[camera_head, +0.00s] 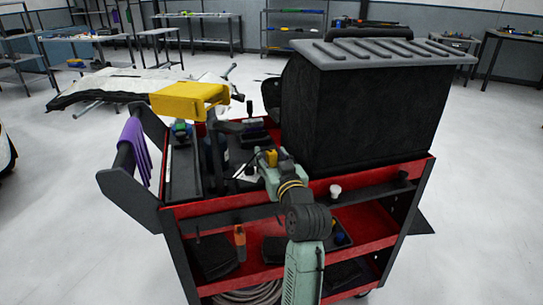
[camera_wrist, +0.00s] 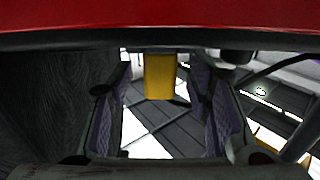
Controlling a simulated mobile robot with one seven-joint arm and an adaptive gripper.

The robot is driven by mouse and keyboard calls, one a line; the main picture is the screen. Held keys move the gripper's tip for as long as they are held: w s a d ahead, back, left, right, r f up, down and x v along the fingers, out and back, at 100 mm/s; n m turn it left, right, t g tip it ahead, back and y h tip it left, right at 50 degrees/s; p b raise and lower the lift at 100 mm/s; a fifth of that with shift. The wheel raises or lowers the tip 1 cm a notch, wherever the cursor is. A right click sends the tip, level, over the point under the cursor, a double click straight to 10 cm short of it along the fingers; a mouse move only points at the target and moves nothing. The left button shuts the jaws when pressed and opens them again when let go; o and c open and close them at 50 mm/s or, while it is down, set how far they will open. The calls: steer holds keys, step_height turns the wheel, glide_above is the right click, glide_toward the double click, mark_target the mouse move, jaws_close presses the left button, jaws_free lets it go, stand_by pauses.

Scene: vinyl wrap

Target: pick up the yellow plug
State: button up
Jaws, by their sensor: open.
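The yellow plug (camera_wrist: 160,76) is a small upright yellow block in the wrist view, in the gap between the fingertips. My gripper (camera_wrist: 161,92) is open, with one purple-padded finger on each side of it. A gap shows between the block and each finger; its depth relative to the tips is hard to judge. In the head view a small yellow piece (camera_head: 271,157), likely the plug, shows at the end of my arm, over the red cart's top (camera_head: 235,205). My gripper is mostly hidden there.
A large dark bin with a grey lid (camera_head: 365,105) stands on the cart, close right of my arm. A yellow holder (camera_head: 190,99) and a purple cloth (camera_head: 137,146) are at the left. A dark wall (camera_wrist: 55,95) lies close to my left finger.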

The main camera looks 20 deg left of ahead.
steer(key=shift+w+a, duration=0.15)
steer(key=shift+w, duration=0.1)
steer(key=shift+c, duration=0.4)
steer(key=c, duration=1)
